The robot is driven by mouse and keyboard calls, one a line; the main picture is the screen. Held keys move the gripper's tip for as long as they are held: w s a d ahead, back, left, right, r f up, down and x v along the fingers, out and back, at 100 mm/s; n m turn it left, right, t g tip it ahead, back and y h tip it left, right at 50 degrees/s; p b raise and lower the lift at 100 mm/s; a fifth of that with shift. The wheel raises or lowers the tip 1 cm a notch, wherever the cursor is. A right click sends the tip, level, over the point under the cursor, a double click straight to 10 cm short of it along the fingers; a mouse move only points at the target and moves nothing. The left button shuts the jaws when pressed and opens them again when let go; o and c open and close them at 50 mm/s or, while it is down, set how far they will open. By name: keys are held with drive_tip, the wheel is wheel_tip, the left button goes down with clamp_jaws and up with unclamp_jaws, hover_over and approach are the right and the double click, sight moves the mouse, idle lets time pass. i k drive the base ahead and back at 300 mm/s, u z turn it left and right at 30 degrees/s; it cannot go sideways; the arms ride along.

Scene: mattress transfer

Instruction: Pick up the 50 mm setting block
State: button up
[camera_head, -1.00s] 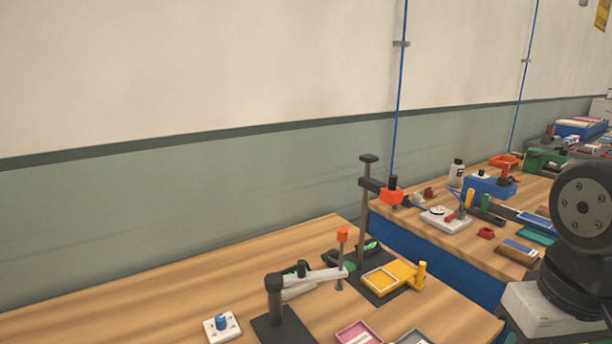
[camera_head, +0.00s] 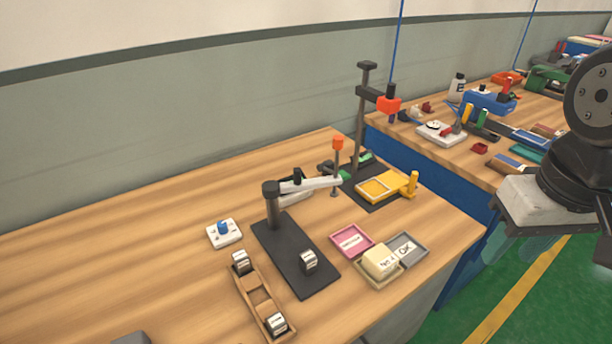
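Three small metallic blocks with dark markings show in the head view. One block (camera_head: 241,260) sits at the far end of a wooden rack (camera_head: 246,291), and another block (camera_head: 277,323) sits at its near end. The rack's middle slots look empty. A third block (camera_head: 308,260) stands on the black base plate (camera_head: 282,246) of a gauge stand. The markings are too small to read, so I cannot tell which block is 50 mm. Part of my arm is at the right edge, but I cannot make out my gripper's fingers.
A white knob box (camera_head: 224,233) is left of the plate. Pink (camera_head: 351,241) and grey (camera_head: 405,249) trays and a cream box (camera_head: 381,262) lie right.

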sight(308, 260)
drive_tip(key=z, duration=1.7)
drive_tip(key=k, duration=1.15)
drive_tip(key=u, duration=2.1)
